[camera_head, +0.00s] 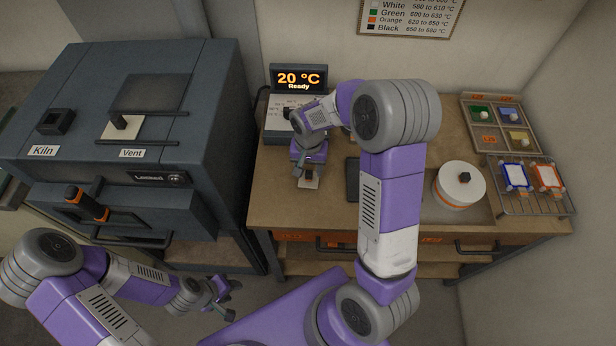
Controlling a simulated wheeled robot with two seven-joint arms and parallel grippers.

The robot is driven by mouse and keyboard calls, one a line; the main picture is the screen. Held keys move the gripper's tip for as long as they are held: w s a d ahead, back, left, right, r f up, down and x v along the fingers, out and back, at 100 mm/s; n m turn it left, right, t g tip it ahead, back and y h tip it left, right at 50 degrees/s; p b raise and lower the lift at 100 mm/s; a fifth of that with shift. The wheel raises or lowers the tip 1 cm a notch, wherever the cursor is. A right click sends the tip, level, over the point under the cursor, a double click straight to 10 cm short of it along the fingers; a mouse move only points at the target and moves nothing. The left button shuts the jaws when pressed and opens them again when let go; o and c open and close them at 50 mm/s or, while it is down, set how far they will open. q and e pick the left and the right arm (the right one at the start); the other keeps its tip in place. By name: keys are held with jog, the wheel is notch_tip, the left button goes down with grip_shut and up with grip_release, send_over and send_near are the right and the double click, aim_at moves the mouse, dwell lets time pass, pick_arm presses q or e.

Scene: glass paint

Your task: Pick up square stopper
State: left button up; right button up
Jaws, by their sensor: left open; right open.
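A small pale square piece with a dark knob (309,182), which looks like a square stopper, lies on the wooden bench below the control box. My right gripper (308,172) points down at it, with its fingers at the knob. It is open, and I cannot tell whether the fingers touch the knob. The gripper partly hides the piece. My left gripper (225,300) is open and empty, low in front of the kiln.
The control box (280,118) reads 20 °C, Ready. A dark square tube (54,122) stands on the kiln. A white round turntable (460,182), a paint tray (503,112) and a wire rack (540,204) with framed panes are at right. My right arm hides the bench middle.

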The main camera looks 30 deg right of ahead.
aim_at(309, 173)
notch_tip(309, 173, down, 3)
jog(key=shift+f, duration=0.15)
jog(key=shift+c, duration=0.4)
grip_shut()
notch_tip(309, 173, up, 10)
jog(key=shift+r+p, duration=0.25)
jog(key=shift+p, duration=0.3)
jog(key=shift+r+p, duration=1.05)
jog(key=shift+r, duration=0.3)
